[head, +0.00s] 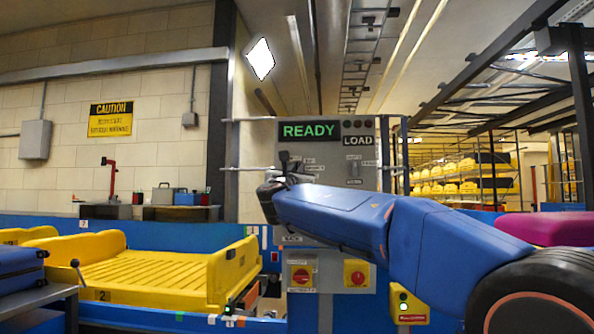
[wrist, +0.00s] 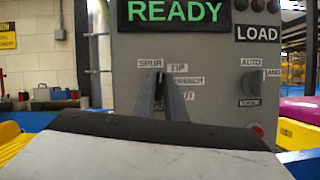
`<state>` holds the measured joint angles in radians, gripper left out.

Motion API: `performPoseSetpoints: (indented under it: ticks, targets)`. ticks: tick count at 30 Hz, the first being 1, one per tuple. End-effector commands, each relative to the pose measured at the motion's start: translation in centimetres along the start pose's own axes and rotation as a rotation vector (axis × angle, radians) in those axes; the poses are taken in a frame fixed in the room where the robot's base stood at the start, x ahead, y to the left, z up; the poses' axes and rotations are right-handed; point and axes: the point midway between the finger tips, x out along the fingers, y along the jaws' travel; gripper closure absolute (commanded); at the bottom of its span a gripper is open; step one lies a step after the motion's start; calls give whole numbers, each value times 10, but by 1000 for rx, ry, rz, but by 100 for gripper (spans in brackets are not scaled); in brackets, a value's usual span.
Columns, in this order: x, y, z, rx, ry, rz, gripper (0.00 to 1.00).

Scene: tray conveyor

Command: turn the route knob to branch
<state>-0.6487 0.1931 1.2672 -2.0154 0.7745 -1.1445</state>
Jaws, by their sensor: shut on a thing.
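The route knob (wrist: 159,88) is a dark handle on the grey control panel (wrist: 125,78), ringed by labels. I read SPUR (wrist: 150,63) at its top, TIP (wrist: 179,68) at its upper right and BRANCH (wrist: 189,81) at its right; lower labels are partly hidden. My gripper (wrist: 161,92) is shut on the knob, its grey fingers on either side. The knob looks roughly upright, but the fingers hide much of it, so its exact pointing is unclear. In the head view my gripper (head: 287,163) reaches the panel (head: 366,128) and covers the knob.
The panel display reads READY (head: 308,131), with a LOAD label (head: 358,141) beside it. A second selector (wrist: 250,84) marked AUTO sits to the right. Yellow trays (head: 150,280) stand on the blue conveyor at left.

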Motion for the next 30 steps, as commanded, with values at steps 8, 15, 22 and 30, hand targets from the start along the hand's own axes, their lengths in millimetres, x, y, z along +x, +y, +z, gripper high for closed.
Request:
performPoseSetpoints:
  ticks: [8,15,22,30]
  targets:
    - [0,1,-2,230,2,-95,100]
    - [0,1,-2,441,2,-183,100]
    - [0,0,-2,644,1,-268,100]
    - [0,0,-2,867,1,-360,100]
